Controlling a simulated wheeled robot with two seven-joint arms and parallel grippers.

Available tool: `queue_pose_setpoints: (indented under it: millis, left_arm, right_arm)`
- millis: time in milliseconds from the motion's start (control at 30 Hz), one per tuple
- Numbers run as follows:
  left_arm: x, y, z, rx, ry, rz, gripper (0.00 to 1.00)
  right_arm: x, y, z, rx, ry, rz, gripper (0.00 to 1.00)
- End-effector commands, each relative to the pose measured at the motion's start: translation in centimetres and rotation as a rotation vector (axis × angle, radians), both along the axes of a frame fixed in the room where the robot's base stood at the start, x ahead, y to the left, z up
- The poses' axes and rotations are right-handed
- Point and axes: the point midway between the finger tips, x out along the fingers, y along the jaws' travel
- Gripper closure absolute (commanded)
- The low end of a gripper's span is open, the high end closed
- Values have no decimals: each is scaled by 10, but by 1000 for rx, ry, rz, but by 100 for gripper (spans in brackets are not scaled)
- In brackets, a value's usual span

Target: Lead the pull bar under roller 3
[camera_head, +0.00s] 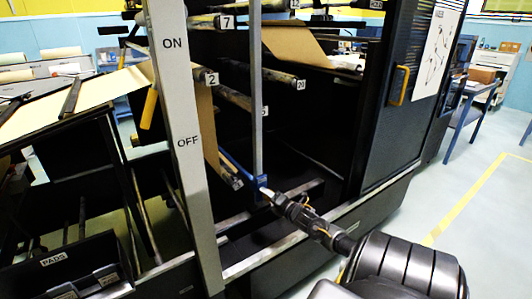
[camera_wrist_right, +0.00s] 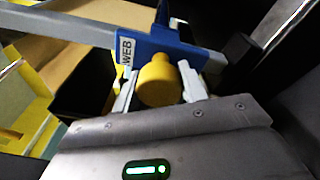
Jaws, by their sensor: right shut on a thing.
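My right gripper (camera_head: 266,193) is low in front of the machine's open bay. In the right wrist view its two fingers (camera_wrist_right: 160,88) are shut on the yellow knob (camera_wrist_right: 158,78) of a blue block (camera_wrist_right: 150,45) marked WEB. A pale bar (camera_wrist_right: 60,27) runs through this block; the block also shows as a small blue patch in the head view (camera_head: 261,182). A blue strip (camera_head: 238,168) runs from there up left towards the hanging brown paper (camera_head: 204,120). I cannot make out which roller is 3. A low roller end (camera_head: 237,183) has an unreadable label. My left gripper is out of view.
Rollers marked 7 (camera_head: 205,20) and 2 (camera_head: 202,78) stick out above. A grey upright post (camera_head: 185,150) marked ON and OFF stands left of the bay. A thin vertical post (camera_head: 256,90) stands just above the gripper. A dark cabinet (camera_head: 395,110) closes the right side.

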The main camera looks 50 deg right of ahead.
Motion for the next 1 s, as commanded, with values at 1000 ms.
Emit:
queue_pose_setpoints:
  millis: [1000]
  left_arm:
    - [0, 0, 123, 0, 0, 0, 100]
  right_arm:
    - [-23, -67, 169, -5, -3, -1, 94]
